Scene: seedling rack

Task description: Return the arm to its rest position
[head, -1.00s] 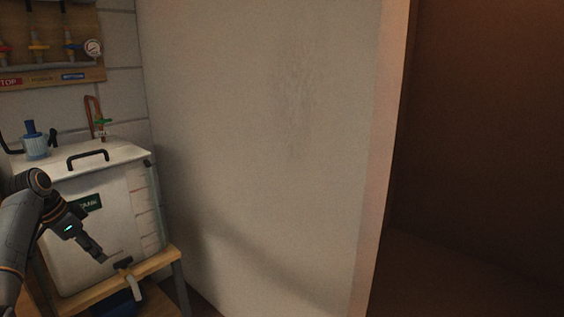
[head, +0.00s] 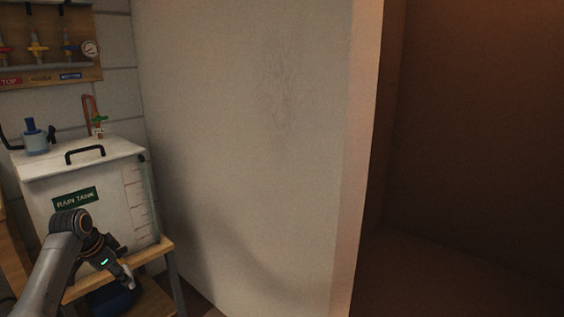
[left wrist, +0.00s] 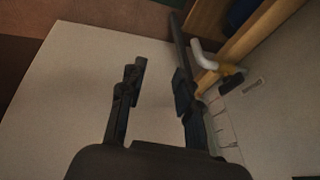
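My left arm comes in at the lower left of the head view. Its gripper (head: 125,278) is in front of the lower part of the white rain tank (head: 92,184), and its fingers are hard to make out there. In the left wrist view the two dark fingers (left wrist: 158,90) stand apart with nothing between them. The tank's white side (left wrist: 285,125) shows at the right of that view, with a pale spout and a yellow and dark tap (left wrist: 230,78). My right gripper is in neither view.
The tank stands on a wooden stand (head: 150,250) with a blue object (head: 112,299) below. A pale wall panel (head: 240,130) fills the middle, with a dark brown recess (head: 475,150) to its right. A valve board (head: 45,50) hangs at upper left.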

